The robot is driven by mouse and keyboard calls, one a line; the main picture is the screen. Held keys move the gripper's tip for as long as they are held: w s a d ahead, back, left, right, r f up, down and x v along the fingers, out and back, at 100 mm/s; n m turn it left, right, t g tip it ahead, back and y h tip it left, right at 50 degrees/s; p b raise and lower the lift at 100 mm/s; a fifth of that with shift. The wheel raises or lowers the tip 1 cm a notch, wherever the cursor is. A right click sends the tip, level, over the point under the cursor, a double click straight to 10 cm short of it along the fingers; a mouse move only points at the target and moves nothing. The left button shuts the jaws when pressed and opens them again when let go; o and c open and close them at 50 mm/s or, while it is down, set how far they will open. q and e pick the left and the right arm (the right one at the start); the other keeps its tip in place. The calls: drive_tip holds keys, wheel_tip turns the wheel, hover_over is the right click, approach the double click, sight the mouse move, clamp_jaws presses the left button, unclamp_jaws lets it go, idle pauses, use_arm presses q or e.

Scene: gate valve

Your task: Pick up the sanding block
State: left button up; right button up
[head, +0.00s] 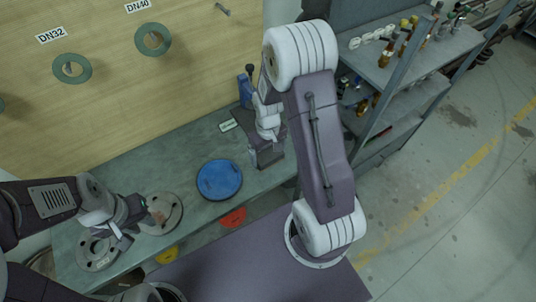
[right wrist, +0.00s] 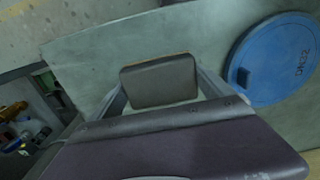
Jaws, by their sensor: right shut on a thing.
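The sanding block (right wrist: 160,82), a dark grey block with a thin tan edge, sits between the two fingers of my right gripper in the right wrist view. My right gripper (right wrist: 160,90) is shut on it. Whether the block touches the bench or is held above it I cannot tell. In the head view the right gripper (head: 268,155) is over the bench, right of the blue disc, and partly hidden by my arm. My left gripper (head: 136,222) is at the lower left, fingers apart, beside a round metal flange.
The grey-green bench (head: 205,150) holds a blue DN32 disc (head: 219,180), a flange (head: 163,213), another flange (head: 98,250) and a blue vise (head: 245,90). A red piece (head: 232,217) and a yellow piece (head: 167,255) show near its front edge. A shelf of fittings (head: 400,60) stands right.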

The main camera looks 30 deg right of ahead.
sight(270, 155)
drive_tip(key=r, duration=0.2)
drive_tip(key=s+r, duration=0.1)
drive_tip(key=r, duration=0.1)
drive_tip(key=shift+d+r, duration=0.1)
drive_tip(key=shift+r, duration=0.2)
drive_tip(key=s+d+r, duration=0.1)
drive_tip(key=s+r, duration=0.5)
drive_tip(key=s, duration=0.4)
drive_tip(key=shift+s+d+r, duration=0.15)
drive_tip(key=shift+s+d, duration=0.15)
drive_tip(key=shift+d, duration=0.05)
